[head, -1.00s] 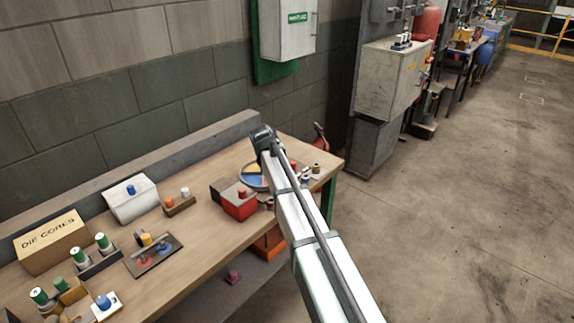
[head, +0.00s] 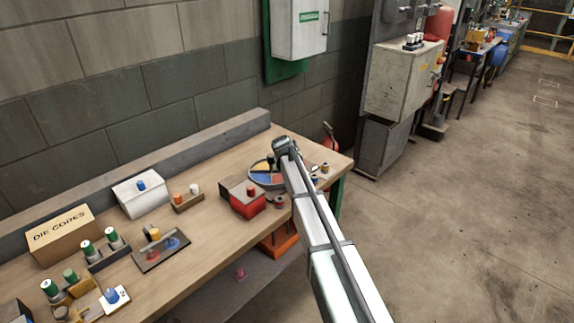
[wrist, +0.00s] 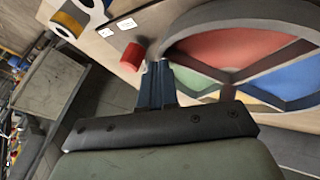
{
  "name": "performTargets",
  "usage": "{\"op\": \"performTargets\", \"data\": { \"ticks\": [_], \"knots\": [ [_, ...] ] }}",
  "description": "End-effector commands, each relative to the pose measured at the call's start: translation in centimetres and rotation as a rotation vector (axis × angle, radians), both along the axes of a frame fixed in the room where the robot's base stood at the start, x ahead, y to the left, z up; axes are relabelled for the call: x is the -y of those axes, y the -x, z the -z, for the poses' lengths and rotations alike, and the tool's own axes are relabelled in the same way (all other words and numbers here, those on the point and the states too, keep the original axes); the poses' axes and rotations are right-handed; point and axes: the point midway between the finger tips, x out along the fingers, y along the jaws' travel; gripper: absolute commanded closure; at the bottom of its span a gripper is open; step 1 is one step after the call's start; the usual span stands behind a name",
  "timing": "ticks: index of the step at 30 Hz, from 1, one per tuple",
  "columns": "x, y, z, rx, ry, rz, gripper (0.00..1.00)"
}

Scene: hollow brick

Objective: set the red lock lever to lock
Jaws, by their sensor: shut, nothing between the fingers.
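A dark plate (head: 146,262) lies on the bench at left in the head view, with a red part (head: 152,255) and a blue part (head: 172,243) under grey bar-like pieces. The red part may be the red lock lever; its setting is too small to read. My gripper (wrist: 155,68) shows in the wrist view with its fingers together and empty. Its tips are beside the rim of a round divided tray (wrist: 225,75) and close to a small red cylinder (wrist: 133,55); I cannot tell whether they touch. In the head view my arm hides the gripper, far right of the plate.
The round tray (head: 252,173) sits at the bench's right end. A red box (head: 246,205) stands between it and the plate. A white case (head: 142,197), a DIE CORES box (head: 60,237) and several green-topped spools surround the plate. Bare bench (head: 205,235) lies right of it.

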Motion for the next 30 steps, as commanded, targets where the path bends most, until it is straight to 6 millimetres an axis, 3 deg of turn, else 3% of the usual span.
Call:
{"op": "performTargets", "data": {
  "ticks": [7,30],
  "knots": [
    [1.6,-1.1,0.0,-0.001,-0.001,0.000,1.00],
    [2.4,-1.2,0.0,0.000,-0.001,-0.054,1.00]
  ]
}}
